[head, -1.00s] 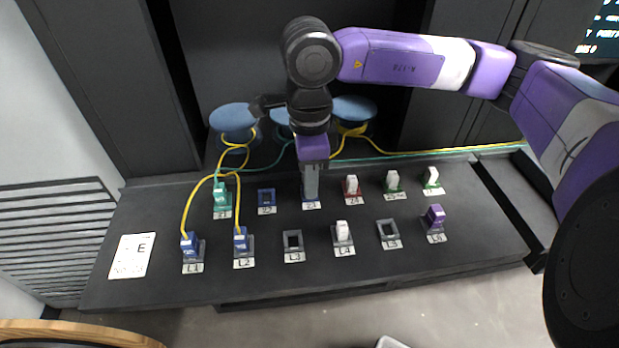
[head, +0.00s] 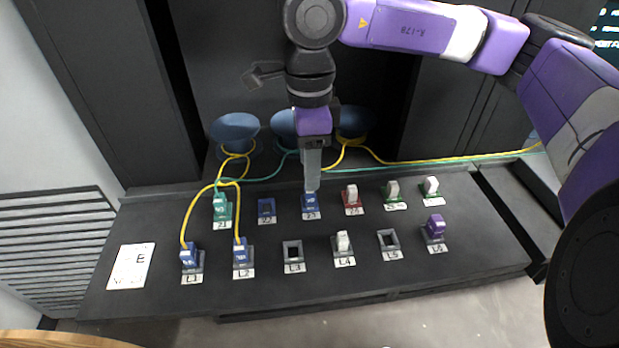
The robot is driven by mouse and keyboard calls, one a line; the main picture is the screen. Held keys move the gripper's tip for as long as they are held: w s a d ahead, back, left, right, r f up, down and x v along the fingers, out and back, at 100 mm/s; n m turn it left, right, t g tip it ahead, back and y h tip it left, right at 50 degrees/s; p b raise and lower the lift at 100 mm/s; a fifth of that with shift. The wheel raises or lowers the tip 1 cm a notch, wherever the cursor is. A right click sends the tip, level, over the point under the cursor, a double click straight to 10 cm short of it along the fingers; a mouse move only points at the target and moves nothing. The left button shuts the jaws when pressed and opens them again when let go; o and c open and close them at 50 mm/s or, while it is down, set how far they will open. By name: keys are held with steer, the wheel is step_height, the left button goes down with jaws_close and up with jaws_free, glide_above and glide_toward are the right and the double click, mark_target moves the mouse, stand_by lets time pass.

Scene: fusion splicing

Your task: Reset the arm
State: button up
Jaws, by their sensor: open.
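My arm (head: 430,28) is purple, white and black and reaches in from the right. My gripper (head: 312,186) points down over the back row of the black bench. Its fingertips are just above the blue connector (head: 311,204) at the third back-row port; whether they touch it I cannot tell. The finger gap is hard to see from this side. The blue connector sits upright in its port.
The black bench (head: 350,280) carries two rows of labelled ports. Yellow cables (head: 187,215) run from blue plugs at L1 (head: 190,258) and L2 (head: 242,252). Blue spools (head: 235,128) stand behind. A white card (head: 131,266) lies at left.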

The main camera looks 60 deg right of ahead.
steer(key=shift+r, duration=0.65)
